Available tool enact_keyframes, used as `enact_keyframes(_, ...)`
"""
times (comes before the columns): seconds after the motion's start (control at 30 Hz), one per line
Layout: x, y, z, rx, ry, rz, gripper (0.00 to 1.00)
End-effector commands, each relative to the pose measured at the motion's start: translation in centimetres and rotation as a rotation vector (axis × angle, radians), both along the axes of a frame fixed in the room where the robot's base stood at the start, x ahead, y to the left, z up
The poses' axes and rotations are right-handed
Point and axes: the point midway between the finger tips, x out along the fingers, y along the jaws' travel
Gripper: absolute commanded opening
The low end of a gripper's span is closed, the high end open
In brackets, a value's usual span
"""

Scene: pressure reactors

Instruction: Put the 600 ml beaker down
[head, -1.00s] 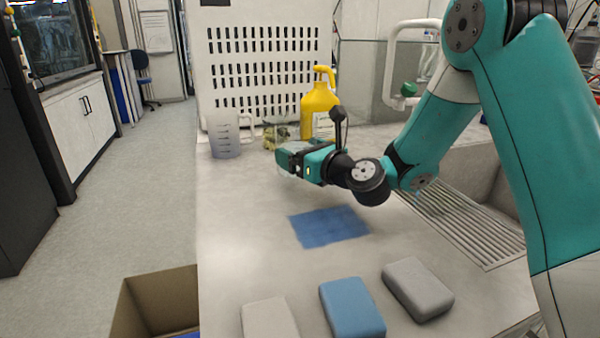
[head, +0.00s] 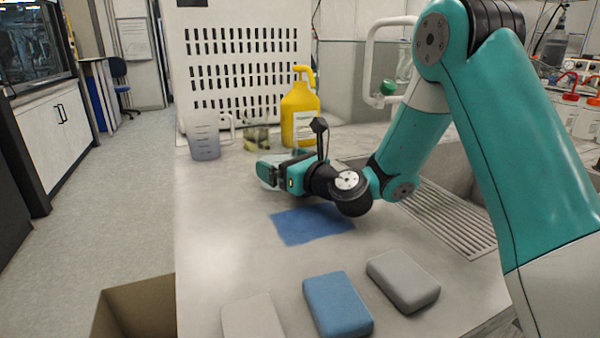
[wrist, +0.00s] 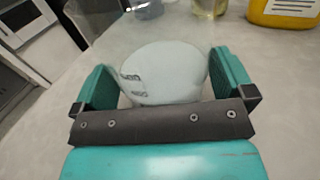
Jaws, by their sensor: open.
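The 600 ml beaker is clear glass. In the wrist view the beaker (wrist: 165,72) shows as a pale round shape with printed marks, between the two fingers of my gripper (wrist: 168,88). The fingers are apart, one on each side, and I cannot tell whether either touches the glass. In the head view only a sliver of the beaker (head: 267,172) shows past my gripper (head: 272,172), low over the counter behind the blue cloth. The gripper hides most of it, and its base on the counter is hard to see.
A grey-tinted measuring jug (head: 205,142), a glass vessel with yellowish contents (head: 256,138) and a yellow bottle (head: 300,112) stand behind. The blue cloth (head: 312,224) lies in front. White, blue (head: 338,304) and grey blocks lie nearer. The counter's left edge is close; a ribbed drainer (head: 440,215) is right.

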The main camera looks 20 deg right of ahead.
Motion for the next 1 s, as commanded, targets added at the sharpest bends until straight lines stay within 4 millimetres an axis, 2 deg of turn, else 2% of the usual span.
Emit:
enact_keyframes(0.1,-1.7,-0.9,-0.8,0.001,-0.001,-0.005,1.00)
enact_keyframes(0.4,-8.8,-3.7,-0.9,0.000,-0.001,-0.008,1.00)
enact_keyframes(0.7,-10.3,-4.3,-0.3,-0.002,-0.004,-0.001,1.00)
enact_keyframes(1.0,-10.6,-4.4,-0.2,0.000,0.001,-0.001,1.00)
